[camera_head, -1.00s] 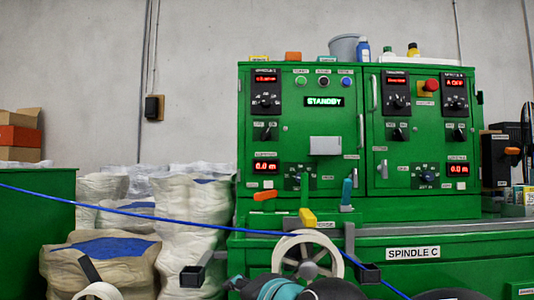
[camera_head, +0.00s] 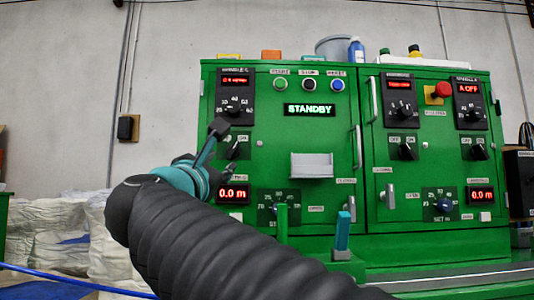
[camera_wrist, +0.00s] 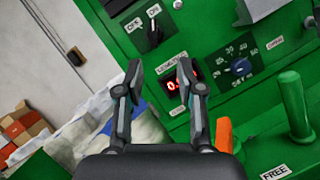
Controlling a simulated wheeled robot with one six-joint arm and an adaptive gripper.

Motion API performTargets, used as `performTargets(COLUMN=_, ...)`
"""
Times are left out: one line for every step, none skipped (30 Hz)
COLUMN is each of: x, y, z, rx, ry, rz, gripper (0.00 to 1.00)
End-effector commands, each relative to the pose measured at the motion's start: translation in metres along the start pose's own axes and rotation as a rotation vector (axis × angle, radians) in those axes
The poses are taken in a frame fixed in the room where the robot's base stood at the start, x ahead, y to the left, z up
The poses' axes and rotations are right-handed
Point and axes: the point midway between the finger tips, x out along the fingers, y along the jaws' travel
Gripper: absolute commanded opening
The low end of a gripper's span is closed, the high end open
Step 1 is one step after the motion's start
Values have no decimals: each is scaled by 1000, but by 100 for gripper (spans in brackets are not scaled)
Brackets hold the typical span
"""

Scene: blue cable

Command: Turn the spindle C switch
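A black rotary switch with OFF and ON labels (camera_head: 234,151) sits on the left door of the green panel, under a dial unit. It also shows at the top of the wrist view (camera_wrist: 154,36). I cannot read which spindle it belongs to, nor its exact setting. Two similar switches sit on the right door, a middle one (camera_head: 407,150) and a far right one (camera_head: 480,151). My gripper (camera_wrist: 160,73) is open and empty, its two dark fingers apart. In the head view it is raised just left of and below the left switch, partly hidden behind my arm.
A red 0.0 m display (camera_head: 232,192) and a blue-knobbed dial (camera_wrist: 240,66) lie below the switch. Door handles (camera_head: 357,148) and a grey box (camera_head: 312,165) stick out. An orange lever (camera_wrist: 224,135) and a green post (camera_wrist: 296,105) stand near my gripper. White sacks (camera_head: 75,220) lie left.

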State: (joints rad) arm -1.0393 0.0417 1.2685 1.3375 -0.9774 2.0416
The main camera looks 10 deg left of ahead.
Motion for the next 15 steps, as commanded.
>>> performTargets(x=7, y=4, z=1, rx=0, ry=2, rz=4, gripper=38)
performTargets(x=11, y=6, z=0, rx=0, ry=4, rz=7, gripper=38)
performTargets(x=18, y=8, z=0, rx=0, ry=5, rz=9, gripper=38)
performTargets(x=23, y=9, z=0, rx=1, ry=6, rz=12, gripper=38)
performTargets(x=28, y=9, z=0, rx=1, ry=6, rz=12, gripper=38)
performTargets(x=35, y=10, z=-1, rx=1, ry=7, rz=13, gripper=38)
performTargets(x=41, y=11, z=-1, rx=1, ry=7, rz=15, gripper=38)
performTargets(x=46, y=11, z=-1, rx=1, ry=7, rz=14, gripper=38)
performTargets(x=54, y=11, z=-1, rx=1, ry=8, rz=14, gripper=38)
performTargets(x=60, y=11, z=-1, rx=1, ry=8, rz=15, gripper=38)
performTargets(x=65, y=11, z=-1, rx=0, ry=8, rz=14, gripper=38)
performTargets(x=72, y=11, z=-1, rx=1, ry=7, rz=14, gripper=38)
performTargets(x=78, y=11, z=-1, rx=0, ry=8, rz=15, gripper=38)
performTargets(x=83, y=11, z=-1, rx=-1, ry=7, rz=14, gripper=38)
performTargets(x=89, y=10, z=0, rx=0, ry=6, rz=14, gripper=38)
